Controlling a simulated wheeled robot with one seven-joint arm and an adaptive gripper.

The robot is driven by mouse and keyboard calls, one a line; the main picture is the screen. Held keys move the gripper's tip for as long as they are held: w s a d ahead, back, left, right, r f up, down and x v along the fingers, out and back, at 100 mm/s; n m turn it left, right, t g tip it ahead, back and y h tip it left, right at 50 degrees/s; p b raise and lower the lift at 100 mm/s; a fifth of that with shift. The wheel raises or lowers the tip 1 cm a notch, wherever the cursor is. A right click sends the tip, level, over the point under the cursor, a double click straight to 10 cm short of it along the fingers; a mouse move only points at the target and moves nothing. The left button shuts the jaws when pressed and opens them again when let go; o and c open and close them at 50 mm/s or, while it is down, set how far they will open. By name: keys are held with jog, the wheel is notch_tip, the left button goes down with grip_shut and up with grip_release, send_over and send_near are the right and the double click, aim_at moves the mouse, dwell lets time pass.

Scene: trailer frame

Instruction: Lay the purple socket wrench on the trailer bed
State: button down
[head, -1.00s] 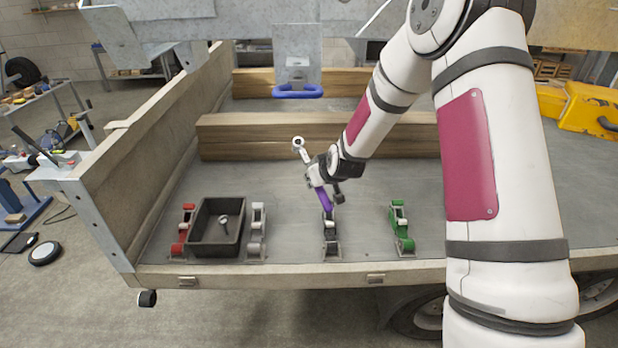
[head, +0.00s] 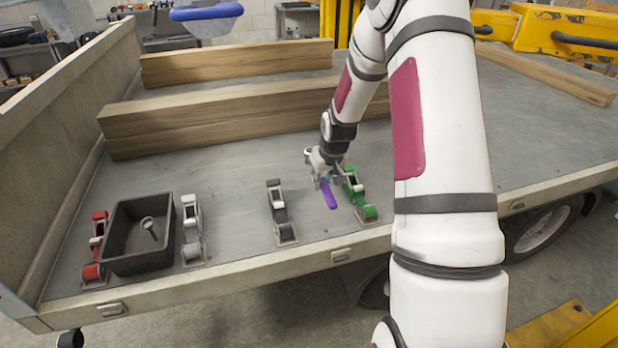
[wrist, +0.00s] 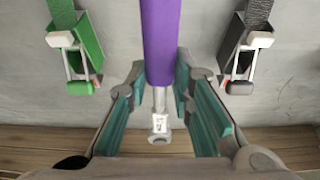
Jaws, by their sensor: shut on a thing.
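The purple socket wrench (head: 329,193) has a purple handle and a bright metal shank and head. My gripper (head: 322,172) is shut on it, low over the grey trailer bed (head: 235,175). In the wrist view the purple handle (wrist: 162,45) passes between the fingertips of my gripper (wrist: 160,78), and the metal shank and head lie between the teal pads. In the head view the handle points toward the bed's front edge, just left of the green ratchet strap. I cannot tell whether the wrench touches the bed.
The green ratchet strap (head: 357,190) is close on the right, a dark grey one (head: 280,212) on the left. A white-grey strap (head: 192,230), a black tray (head: 120,259) holding a metal part, and a red strap (head: 96,245) stand further left. Wooden beams (head: 230,110) lie behind.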

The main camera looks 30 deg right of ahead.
jog(key=shift+f+b, duration=2.05)
jog(key=shift+f, duration=1.4)
jog(key=shift+f+b, duration=0.75)
jog(key=shift+f, duration=0.65)
jog(key=c, duration=0.6)
grip_release()
jog(key=o, duration=0.6)
jog(key=shift+c, duration=0.2)
jog(key=shift+s, duration=0.1)
